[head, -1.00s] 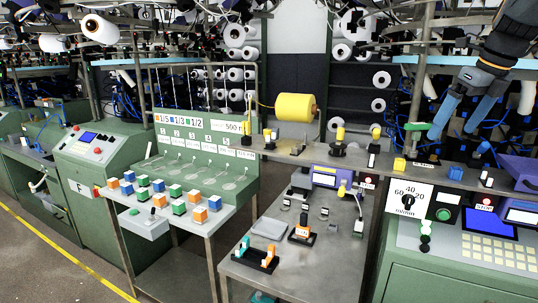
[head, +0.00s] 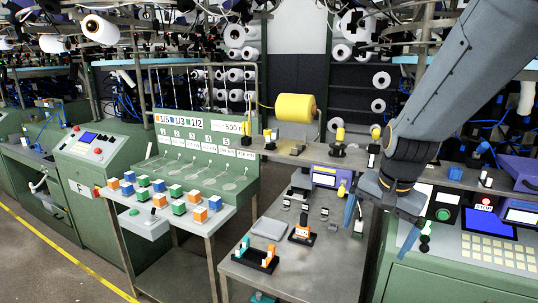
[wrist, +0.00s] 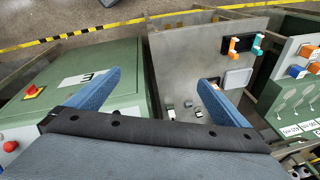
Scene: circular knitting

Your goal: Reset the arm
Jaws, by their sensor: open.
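My gripper (head: 380,226) hangs from the arm at the right of the head view, pointing down, with its two blue fingers spread apart. It appears in front of the right edge of the grey metal table (head: 322,268). In the wrist view the open gripper (wrist: 159,78) has nothing between its fingers. There the left finger overlaps the green cabinet and the right one overlaps the table. The arm covers part of the machine shelf and the dial panel.
Coloured cubes stand on the left bench (head: 175,228). A yellow spool (head: 296,107) sits behind. A green keypad console (head: 478,262) stands at right.

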